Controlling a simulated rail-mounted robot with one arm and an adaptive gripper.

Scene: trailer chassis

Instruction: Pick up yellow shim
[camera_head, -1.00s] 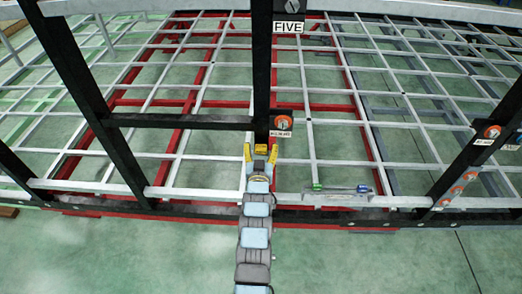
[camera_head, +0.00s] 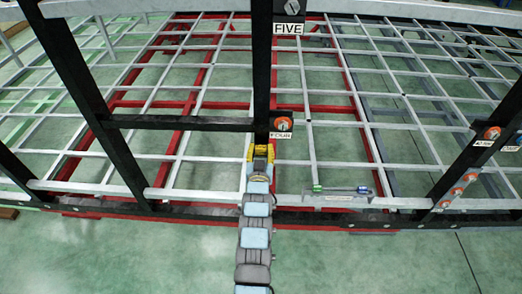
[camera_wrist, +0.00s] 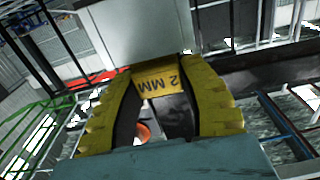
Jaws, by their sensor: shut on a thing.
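The yellow shim (camera_wrist: 160,80), marked "2 MM", sits between the fingertips of my gripper (camera_wrist: 166,98) in the wrist view. My gripper's yellow fingers are closed in on it from both sides. In the head view my gripper (camera_head: 260,153) is in front of the lower part of the black centre post (camera_head: 262,70), just below the label "FOUR". The shim is too small there to tell apart from the yellow fingers. In the wrist view a pale block-like surface stands right behind the shim; I cannot tell whether they touch.
An orange-and-white round part (camera_head: 284,124) is fixed beside the post near my gripper. A grey tray (camera_head: 338,192) with small green and blue items lies on the front rail to the right. A black crossbar (camera_head: 185,122) runs left from the post. Open grid bars lie behind.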

